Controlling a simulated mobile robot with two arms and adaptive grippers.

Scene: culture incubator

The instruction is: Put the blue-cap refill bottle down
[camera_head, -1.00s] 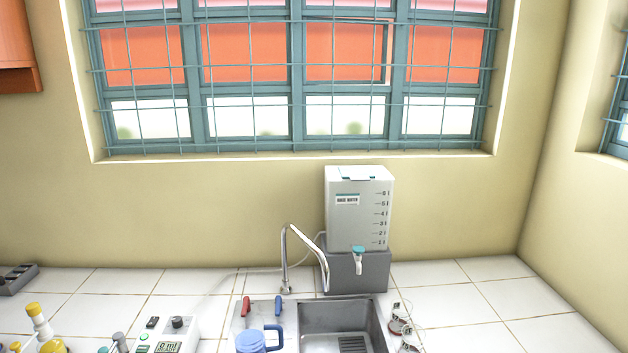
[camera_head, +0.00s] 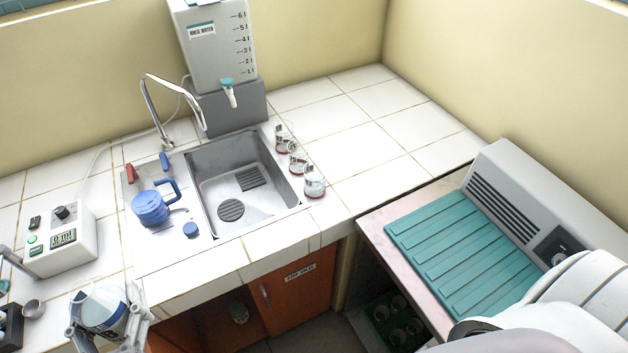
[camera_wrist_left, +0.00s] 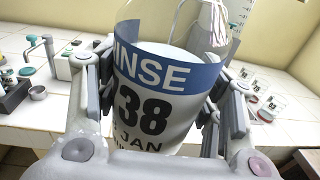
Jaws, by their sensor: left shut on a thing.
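My left gripper (camera_head: 108,325) is at the lower left of the head view, near the front edge of the tiled counter. It is shut on a clear bottle (camera_head: 104,302) with a white and blue label. In the left wrist view the bottle (camera_wrist_left: 155,105) stands between the fingers (camera_wrist_left: 160,110), its label reading "INSE", "38" and "JAN". No cap shows on it, and its base is hidden. A small blue cap (camera_head: 190,230) lies on the ledge left of the sink. My right gripper is out of view.
A blue jug (camera_head: 150,208) stands left of the sink (camera_head: 222,222). A white device (camera_head: 62,240) stands nearer the held bottle, a small metal cup (camera_head: 34,308) left of it. Several small glass vessels (camera_head: 314,186) line the sink's right side. Tiles (camera_head: 360,140) farther right are clear.

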